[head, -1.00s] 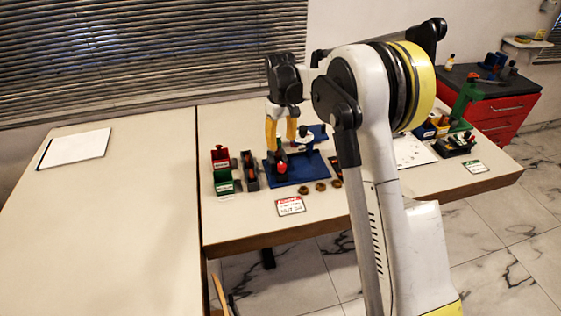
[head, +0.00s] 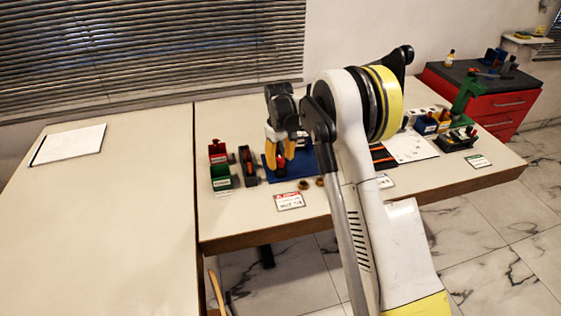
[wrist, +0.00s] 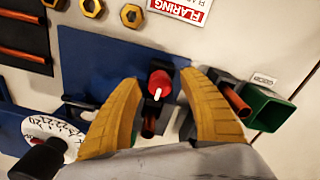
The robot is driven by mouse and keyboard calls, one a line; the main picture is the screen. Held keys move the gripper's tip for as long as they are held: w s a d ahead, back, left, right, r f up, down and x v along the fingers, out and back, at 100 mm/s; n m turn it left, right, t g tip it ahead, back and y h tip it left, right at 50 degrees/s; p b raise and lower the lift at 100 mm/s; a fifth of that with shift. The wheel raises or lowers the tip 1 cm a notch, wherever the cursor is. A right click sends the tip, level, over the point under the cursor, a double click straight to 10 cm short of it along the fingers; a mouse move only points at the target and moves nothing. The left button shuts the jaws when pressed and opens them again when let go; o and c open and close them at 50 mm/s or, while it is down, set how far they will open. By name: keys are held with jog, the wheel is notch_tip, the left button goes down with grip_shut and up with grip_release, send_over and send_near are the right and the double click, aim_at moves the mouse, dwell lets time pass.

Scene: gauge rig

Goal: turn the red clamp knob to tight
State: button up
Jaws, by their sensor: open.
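The red clamp knob (wrist: 159,82) is in the middle of the wrist view, with a white pointer mark towards the bottom of the picture. It stands on a blue base plate (wrist: 92,62). In the head view the knob (head: 281,161) shows small between my yellow fingers. My gripper (wrist: 160,80) is open, with one finger on each side of the knob. Gaps seem to show between fingers and knob; contact is hard to judge. A copper-coloured tube (wrist: 149,124) lies just below the knob in the wrist view. No tight mark is readable.
A white dial (wrist: 52,132) is at the wrist view's lower left. A green bin (wrist: 268,108) and a dark holder with a tube (wrist: 234,98) stand close to the right finger. Brass nuts (wrist: 92,8) and a FLARING card (wrist: 182,8) lie beyond the plate.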

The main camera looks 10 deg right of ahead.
jog(key=shift+c, duration=0.6)
grip_shut()
jog(key=shift+m, duration=0.3)
jog(key=m+p, duration=0.1)
jog(key=m, duration=0.4)
jog(key=shift+r+m, duration=0.1)
jog(key=shift+m, duration=0.2)
jog(key=m+p, duration=0.1)
jog(key=m, duration=0.4)
jog(key=shift+m, duration=0.4)
